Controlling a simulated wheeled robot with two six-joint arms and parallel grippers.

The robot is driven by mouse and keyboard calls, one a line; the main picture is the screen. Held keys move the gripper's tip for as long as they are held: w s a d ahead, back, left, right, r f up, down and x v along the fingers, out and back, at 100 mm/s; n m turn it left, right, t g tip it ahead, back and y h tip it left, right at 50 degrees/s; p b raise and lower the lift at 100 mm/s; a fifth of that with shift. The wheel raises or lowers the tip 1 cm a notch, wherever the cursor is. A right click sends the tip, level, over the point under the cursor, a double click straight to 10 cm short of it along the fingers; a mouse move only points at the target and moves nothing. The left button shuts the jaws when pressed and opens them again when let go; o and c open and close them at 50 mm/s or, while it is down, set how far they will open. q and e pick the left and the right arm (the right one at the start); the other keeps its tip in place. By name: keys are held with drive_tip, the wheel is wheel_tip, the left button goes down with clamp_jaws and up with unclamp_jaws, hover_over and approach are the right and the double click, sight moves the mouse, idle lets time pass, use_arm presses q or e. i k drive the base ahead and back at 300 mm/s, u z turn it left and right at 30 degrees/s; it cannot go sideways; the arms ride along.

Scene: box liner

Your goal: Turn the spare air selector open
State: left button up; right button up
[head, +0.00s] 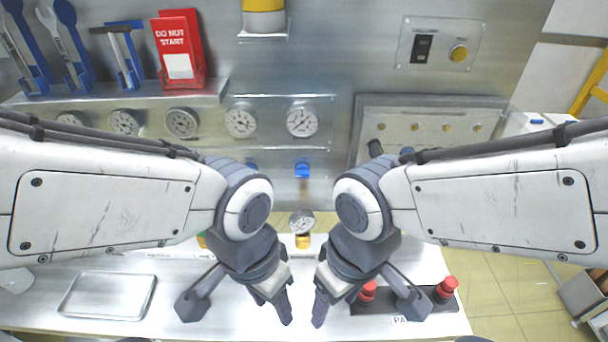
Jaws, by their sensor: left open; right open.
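A blue knob (302,170) sits on the metal wall panel below the row of gauges. A second blue part shows to its left, mostly hidden by my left arm. Dark handles (376,148) show at the lower left of a framed panel (430,103), partly hidden by my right arm. I cannot tell which of these is the spare air selector, and no label is readable. My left gripper (236,308) is open and empty above the bench. My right gripper (367,303) is open and empty, in front of red knobs. Both are apart from the wall.
The white bench (170,310) carries a metal tray (108,295) at left and red knobs (446,288) on a dark base at right. A small gauge (301,222) stands between my grippers. A shelf (120,97) holds tools and a red "DO NOT START" sign (180,50).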

sight(302, 171)
drive_tip(key=k, duration=0.95)
